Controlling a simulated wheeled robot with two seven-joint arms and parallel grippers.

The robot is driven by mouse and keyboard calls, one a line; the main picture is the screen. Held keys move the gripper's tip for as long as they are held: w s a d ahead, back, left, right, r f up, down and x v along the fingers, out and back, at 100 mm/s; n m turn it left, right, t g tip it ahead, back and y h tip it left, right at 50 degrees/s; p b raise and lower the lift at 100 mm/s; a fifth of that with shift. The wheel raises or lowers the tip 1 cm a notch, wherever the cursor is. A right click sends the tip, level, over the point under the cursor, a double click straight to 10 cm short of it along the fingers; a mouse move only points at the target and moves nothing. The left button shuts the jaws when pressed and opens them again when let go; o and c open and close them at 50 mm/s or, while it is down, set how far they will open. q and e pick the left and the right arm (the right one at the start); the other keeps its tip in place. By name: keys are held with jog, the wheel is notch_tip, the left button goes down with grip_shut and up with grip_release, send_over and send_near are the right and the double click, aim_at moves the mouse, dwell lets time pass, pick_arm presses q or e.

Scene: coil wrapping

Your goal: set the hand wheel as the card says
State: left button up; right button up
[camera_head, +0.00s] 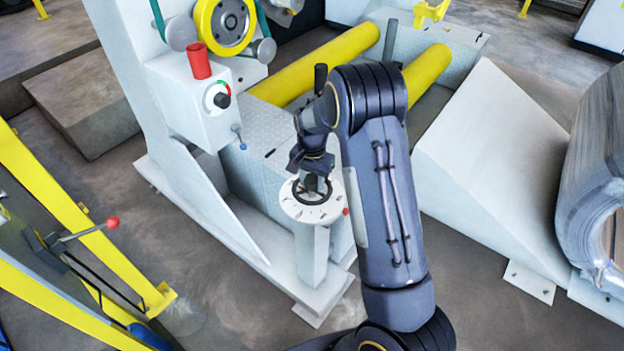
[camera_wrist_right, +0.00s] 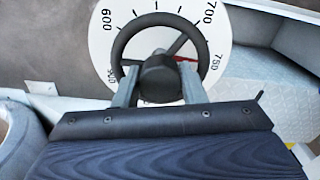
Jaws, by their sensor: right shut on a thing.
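The hand wheel (camera_wrist_right: 125,48) is a black ring with spokes and a hub, set over a white round dial (camera_wrist_right: 222,48) with printed numbers; 700 and 750 read clearly. A red pointer mark (camera_wrist_right: 186,59) shows beside the hub, on the 750 side. In the head view the dial (camera_head: 291,208) tops a pale post, and the wheel is partly covered by my arm. My right gripper (camera_wrist_right: 160,88) reaches down over the wheel, with its two fingers on either side of the hub, shut on it. I cannot make out a card. My left gripper is not in view.
A white machine column carries a control box (camera_head: 195,103) with a red cylinder (camera_head: 199,61) and a black knob. Yellow rollers (camera_head: 330,62) lie behind. A white ramp (camera_head: 490,160) and a large coil (camera_head: 595,190) stand right. A red-knobbed lever (camera_head: 90,231) sits left.

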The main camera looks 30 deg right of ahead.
aim_at(312, 180)
jog(key=shift+w, duration=0.1)
jog(key=o, duration=1)
jog(key=shift+r, duration=3.95)
jog(key=shift+p, duration=0.3)
